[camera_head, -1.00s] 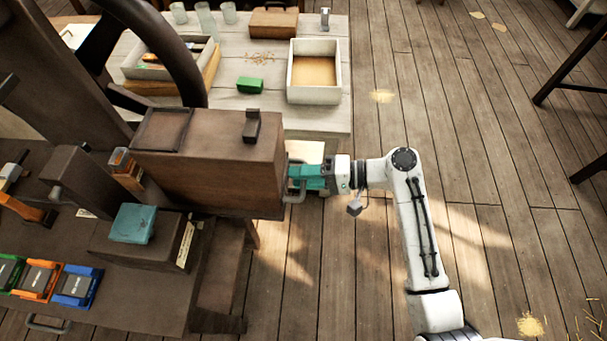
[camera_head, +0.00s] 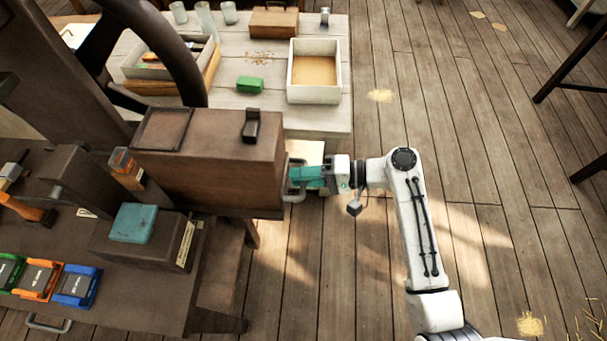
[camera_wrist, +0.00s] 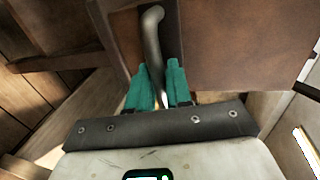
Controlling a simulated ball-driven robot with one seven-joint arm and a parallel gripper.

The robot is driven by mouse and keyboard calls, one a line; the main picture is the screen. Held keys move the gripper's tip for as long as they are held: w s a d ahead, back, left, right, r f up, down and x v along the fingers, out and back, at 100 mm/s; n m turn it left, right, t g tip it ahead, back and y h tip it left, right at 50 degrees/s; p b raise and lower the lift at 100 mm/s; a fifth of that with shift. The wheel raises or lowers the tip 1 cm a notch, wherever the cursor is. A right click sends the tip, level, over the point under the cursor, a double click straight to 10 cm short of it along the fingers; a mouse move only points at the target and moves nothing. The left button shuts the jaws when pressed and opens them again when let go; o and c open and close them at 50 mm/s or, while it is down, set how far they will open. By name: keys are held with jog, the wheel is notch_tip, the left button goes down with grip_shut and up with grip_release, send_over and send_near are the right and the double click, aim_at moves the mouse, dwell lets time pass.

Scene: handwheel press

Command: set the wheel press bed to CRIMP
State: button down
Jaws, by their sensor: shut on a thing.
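A brown box-like housing (camera_head: 208,170) stands on the dark bench of the press, with a grey bar handle (camera_head: 294,196) on its right end. My gripper (camera_head: 304,176), with teal fingers, is at that handle. In the wrist view the fingers of my gripper (camera_wrist: 158,88) are closed around the grey bar handle (camera_wrist: 152,38), which runs up between them against the brown surface. The dark handwheel (camera_head: 183,55) is at the upper left, partly cut off, well apart from my gripper. No CRIMP marking is readable.
Behind stands a pale table with a white tray (camera_head: 315,97) and a green block (camera_head: 250,84). A teal-topped block (camera_head: 133,223) and green, orange and blue pieces (camera_head: 76,287) sit on the bench.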

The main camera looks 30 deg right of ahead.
jog(key=r+b+x, duration=0.1)
jog(key=x, duration=0.8)
jog(key=r+b+x, duration=0.1)
jog(key=r+x, duration=0.1)
jog(key=x, duration=0.6)
jog(key=a+r+b+x, duration=0.1)
jog(key=r+x, duration=0.1)
jog(key=x, duration=0.7)
jog(key=shift+w+a, duration=0.3)
jog(key=shift+w, duration=0.15)
jog(key=shift+w+a+r, duration=0.1)
jog(key=shift+w+a, duration=0.15)
jog(key=shift+a, duration=0.1)
jog(key=shift+w+r, duration=0.1)
jog(key=c, duration=1.5)
grip_release()
jog(key=shift+a, duration=0.1)
jog(key=shift+o, duration=1.4)
jog(key=shift+w+a, duration=0.1)
jog(key=shift+a, duration=0.05)
